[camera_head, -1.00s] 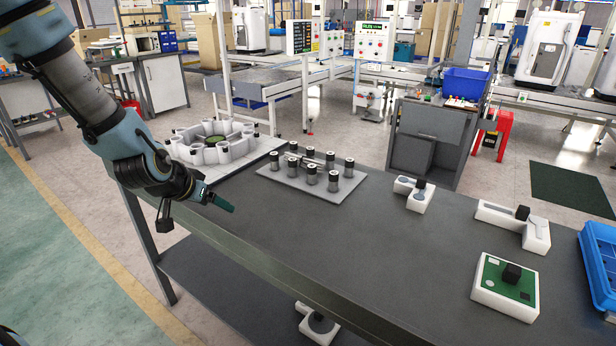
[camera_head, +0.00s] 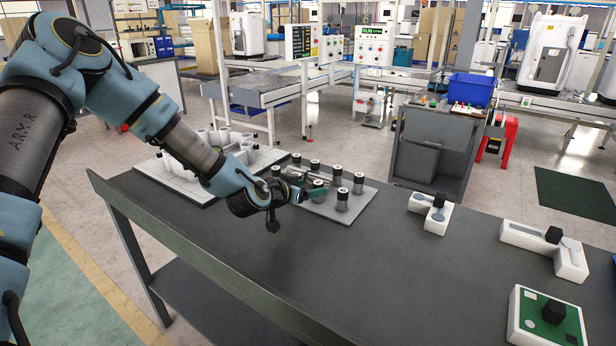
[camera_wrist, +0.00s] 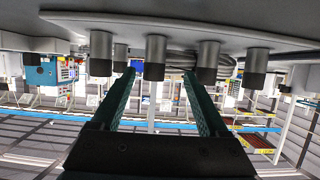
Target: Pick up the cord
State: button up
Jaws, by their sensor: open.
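My gripper (camera_head: 316,192) reaches over the table at the grey tray of upright cylinders. In the wrist view, its two green fingers (camera_wrist: 165,100) are apart with nothing held between them. That view looks upside down, with the tray surface along the top and several dark-tipped cylinders (camera_wrist: 155,58) hanging down beyond the fingers. Dark curved strands (camera_wrist: 182,58) behind the cylinders look like a cord, but I cannot be sure. In the head view, I cannot make out a cord; my arm and gripper hide part of the tray.
The tray (camera_head: 315,209) stands on the dark table (camera_head: 300,265). A white fixture (camera_head: 168,165) is behind my arm at left. White blocks (camera_head: 430,215) (camera_head: 545,248) and a green board (camera_head: 530,318) with black knobs lie to the right. The middle of the table is clear.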

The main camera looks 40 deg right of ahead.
aim_at(316, 185)
jog(key=shift+p+x, duration=0.6)
jog(key=shift+x, duration=1.6)
jog(key=shift+r, duration=0.1)
grip_shut()
jog(key=shift+r, duration=0.1)
jog(key=shift+r+b, duration=0.9)
jog(key=shift+r, duration=4.05)
